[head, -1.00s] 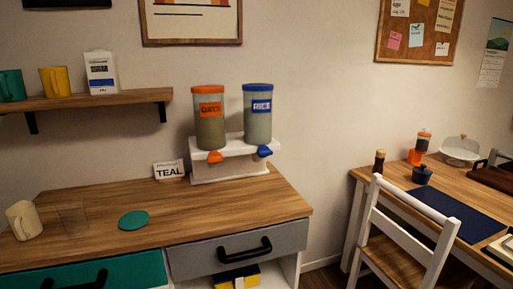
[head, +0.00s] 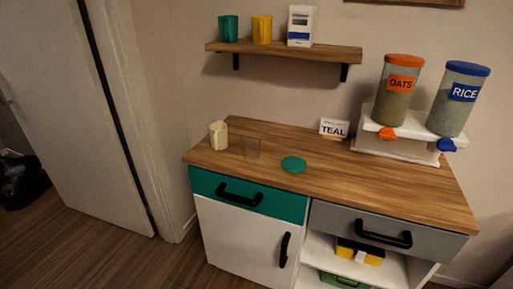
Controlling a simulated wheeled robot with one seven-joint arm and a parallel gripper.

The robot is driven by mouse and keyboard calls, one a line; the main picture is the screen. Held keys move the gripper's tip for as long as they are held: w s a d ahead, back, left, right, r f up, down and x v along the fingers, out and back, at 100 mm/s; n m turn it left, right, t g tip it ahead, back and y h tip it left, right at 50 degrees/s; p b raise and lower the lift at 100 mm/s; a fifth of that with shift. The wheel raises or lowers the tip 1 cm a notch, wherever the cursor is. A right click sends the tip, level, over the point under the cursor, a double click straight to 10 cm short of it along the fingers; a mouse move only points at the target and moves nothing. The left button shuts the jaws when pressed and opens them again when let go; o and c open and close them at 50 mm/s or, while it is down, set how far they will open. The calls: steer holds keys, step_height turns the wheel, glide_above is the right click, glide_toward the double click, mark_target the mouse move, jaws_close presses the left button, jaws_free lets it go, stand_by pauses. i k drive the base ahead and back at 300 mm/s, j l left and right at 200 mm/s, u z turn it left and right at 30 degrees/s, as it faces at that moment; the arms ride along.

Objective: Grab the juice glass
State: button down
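The juice glass (head: 251,147) is a clear, see-through tumbler standing upright on the wooden top of the cabinet (head: 340,172), near its left end. A cream mug (head: 218,136) stands just left of it. A flat round teal coaster (head: 293,164) lies to its right, apart from it. My gripper is not in the head view, so its state and its place relative to the glass are hidden.
A small TEAL sign (head: 334,128) and a dispenser stand (head: 400,146) with oats and rice are at the back. A wall shelf (head: 285,50) holds a teal mug, a yellow mug and a carton.

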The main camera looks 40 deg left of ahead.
mark_target(251, 140)
steer(key=u, duration=0.4)
steer(key=i+u, duration=0.15)
steer(key=u, duration=0.2)
steer(key=j+u, duration=0.1)
steer(key=u, duration=0.3)
steer(key=i+u, duration=0.1)
steer(key=u, duration=0.25)
steer(key=i+l+u, duration=0.25)
steer(key=i+u, duration=0.15)
steer(key=i+l+u, duration=0.35)
steer(key=i+l, duration=0.4)
